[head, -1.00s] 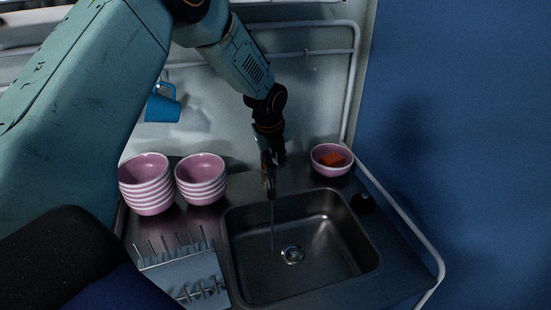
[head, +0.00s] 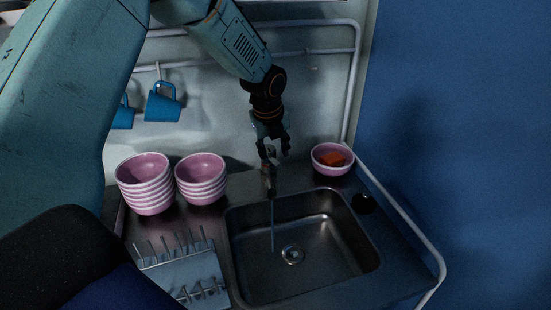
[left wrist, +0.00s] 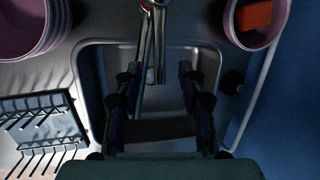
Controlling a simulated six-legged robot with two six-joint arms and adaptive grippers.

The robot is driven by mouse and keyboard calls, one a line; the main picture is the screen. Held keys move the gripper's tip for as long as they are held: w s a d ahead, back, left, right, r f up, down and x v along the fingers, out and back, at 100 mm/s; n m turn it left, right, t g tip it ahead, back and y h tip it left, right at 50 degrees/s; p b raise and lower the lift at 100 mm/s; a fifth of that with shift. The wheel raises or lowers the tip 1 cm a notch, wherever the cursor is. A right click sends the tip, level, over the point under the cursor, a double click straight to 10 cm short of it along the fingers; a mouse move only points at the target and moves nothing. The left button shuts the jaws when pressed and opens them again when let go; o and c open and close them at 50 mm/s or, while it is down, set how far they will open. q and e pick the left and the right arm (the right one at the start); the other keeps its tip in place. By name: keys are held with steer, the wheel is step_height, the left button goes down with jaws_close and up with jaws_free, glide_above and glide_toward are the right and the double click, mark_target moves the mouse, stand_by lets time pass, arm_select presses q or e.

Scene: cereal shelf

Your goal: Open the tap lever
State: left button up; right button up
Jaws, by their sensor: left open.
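The metal tap (head: 269,181) stands at the back edge of the sink. A thin bluish stream (head: 272,226) runs down from its spout into the sink. My left gripper (head: 276,152) is open and empty, just above and behind the tap top, where the lever is too small and dark to make out clearly. In the left wrist view the tap (left wrist: 156,40) shows at the top middle, between and beyond the spread fingers of the left gripper (left wrist: 157,77). I cannot tell whether a finger touches it. My right gripper is not in view.
The sink basin (head: 320,262) is empty apart from the stream. Two stacks of pink bowls (head: 146,196) stand left, with a dish rack (head: 185,275) in front. A pink bowl (head: 333,170) with an orange sponge-like block sits right. Blue mugs (head: 162,103) hang behind. A rail borders the right side.

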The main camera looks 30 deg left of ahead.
arm_select(q)
steer(key=v, duration=0.3)
steer(key=shift+s+r, duration=0.15)
steer(key=shift+r, duration=0.05)
steer(key=shift+s+d, duration=0.15)
stand_by(0.4)
